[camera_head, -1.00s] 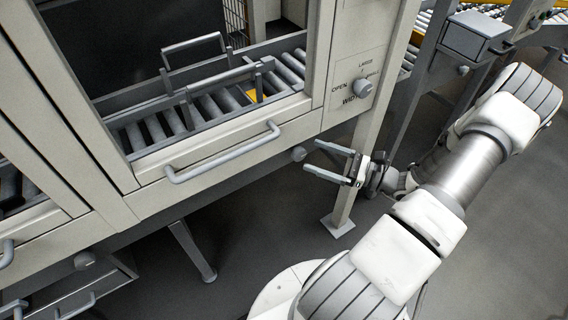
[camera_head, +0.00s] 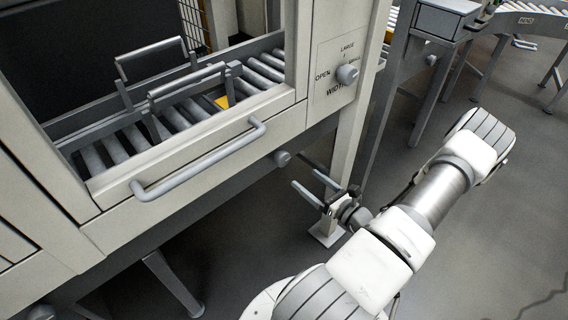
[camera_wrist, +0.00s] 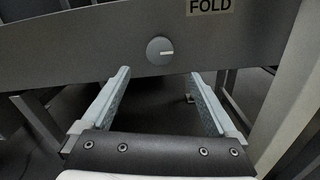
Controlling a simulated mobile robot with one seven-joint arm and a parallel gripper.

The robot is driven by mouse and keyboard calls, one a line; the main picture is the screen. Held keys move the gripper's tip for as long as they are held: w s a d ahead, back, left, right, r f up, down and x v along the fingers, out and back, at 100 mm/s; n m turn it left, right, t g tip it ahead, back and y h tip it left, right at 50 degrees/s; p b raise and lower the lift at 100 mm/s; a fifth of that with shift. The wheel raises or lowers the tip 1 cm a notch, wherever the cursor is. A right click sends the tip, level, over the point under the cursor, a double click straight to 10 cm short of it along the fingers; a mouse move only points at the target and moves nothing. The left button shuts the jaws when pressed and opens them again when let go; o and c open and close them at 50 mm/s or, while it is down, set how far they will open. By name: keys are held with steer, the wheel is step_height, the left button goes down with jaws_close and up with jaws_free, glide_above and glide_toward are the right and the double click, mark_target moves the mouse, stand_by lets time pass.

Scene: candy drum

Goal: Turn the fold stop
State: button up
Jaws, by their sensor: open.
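The fold stop knob (camera_wrist: 160,51) is a round grey knob with a pale pointer line pointing right, on a dark panel in the wrist view. A FOLD label (camera_wrist: 210,6) sits above it to the right. In the head view a small round knob (camera_head: 282,158) shows under the machine's front panel. My gripper (camera_head: 308,182) is open and empty, just below and right of that knob, its fingers pointing toward the machine. In the wrist view my gripper (camera_wrist: 160,72) has its two fingers apart, with the knob ahead between and above their tips, not touched.
Above is a drawer-like front with a grey bar handle (camera_head: 200,160) and rollers behind it. A width knob (camera_head: 347,74) marked OPEN and LARGE sits on the panel to the right. A machine leg (camera_head: 345,160) stands close beside my gripper.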

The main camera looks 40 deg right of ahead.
mark_target(285, 162)
steer(key=w, duration=0.3)
steer(key=w+b, duration=0.1)
steer(key=w, duration=0.3)
steer(key=w+a, duration=0.1)
steer(key=w, duration=0.2)
steer(key=shift+w+b, duration=0.4)
steer(key=c, duration=1.4)
